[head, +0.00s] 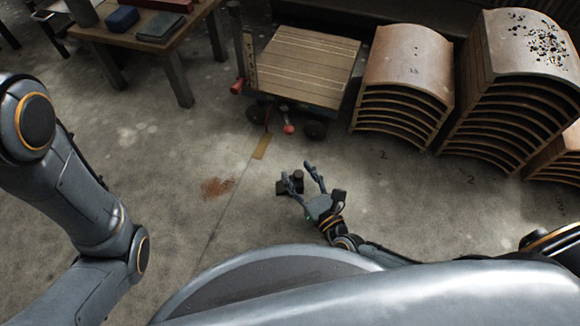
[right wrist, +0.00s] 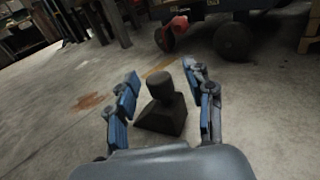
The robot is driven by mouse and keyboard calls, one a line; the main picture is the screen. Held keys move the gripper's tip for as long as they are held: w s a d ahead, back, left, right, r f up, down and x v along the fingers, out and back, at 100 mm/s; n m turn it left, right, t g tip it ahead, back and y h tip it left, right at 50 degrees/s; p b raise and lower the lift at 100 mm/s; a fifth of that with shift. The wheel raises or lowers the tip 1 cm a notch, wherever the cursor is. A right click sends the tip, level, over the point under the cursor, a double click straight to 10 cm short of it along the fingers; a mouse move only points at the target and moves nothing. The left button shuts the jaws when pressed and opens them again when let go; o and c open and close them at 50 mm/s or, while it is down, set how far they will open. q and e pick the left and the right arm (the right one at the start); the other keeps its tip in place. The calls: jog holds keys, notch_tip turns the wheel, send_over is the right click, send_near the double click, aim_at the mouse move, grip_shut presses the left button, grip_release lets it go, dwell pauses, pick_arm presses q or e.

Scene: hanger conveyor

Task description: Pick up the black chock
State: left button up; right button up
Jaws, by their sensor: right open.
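The black chock (right wrist: 160,117) stands on the concrete floor, a dark wedge-like base with a rounded knob on top. In the right wrist view it lies between the two open fingers of my right gripper (right wrist: 162,95), with floor visible on both sides of it. In the head view the chock (head: 283,187) is partly covered by the fingers of my right gripper (head: 303,177). I cannot tell whether a finger touches it. My left arm enters at the left of the head view, but its gripper is out of the picture.
A table (head: 180,30) with boxes is at the upper left. A yellow floor strip (head: 262,146) lies near the cart. The floor around the chock is clear.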

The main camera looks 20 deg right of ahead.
jog(key=shift+w+a, duration=0.1)
jog(key=shift+w, duration=0.1)
jog(key=shift+s, duration=0.1)
grip_shut()
